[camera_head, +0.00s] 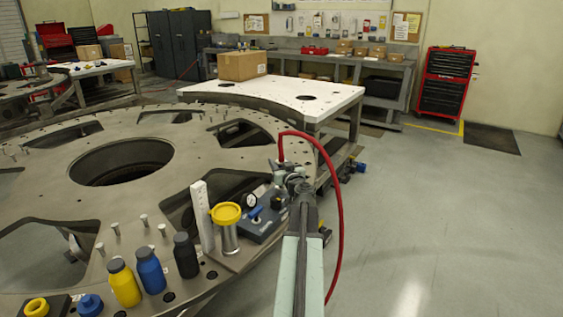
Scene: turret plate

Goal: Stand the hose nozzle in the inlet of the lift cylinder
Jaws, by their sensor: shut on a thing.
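A steel cylinder (229,238) with a wide yellow cap or collar (225,213), seemingly the lift cylinder, stands upright near the front right edge of the turret plate (125,215). Its inlet cannot be made out clearly. My gripper (282,169) is to the right of and beyond the cylinder in the picture, near the plate's right edge. It is shut on the hose nozzle, which is small and mostly hidden by the jaws. The red hose (336,178) rises from the nozzle, arches right and hangs down beside my arm.
A block with a gauge and blue knob (257,217) lies between cylinder and gripper. A white upright bar (202,215) stands left of the cylinder. Black (186,256), blue (150,270) and yellow (124,284) bottles stand front left. The plate has large openings. Floor at right is clear.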

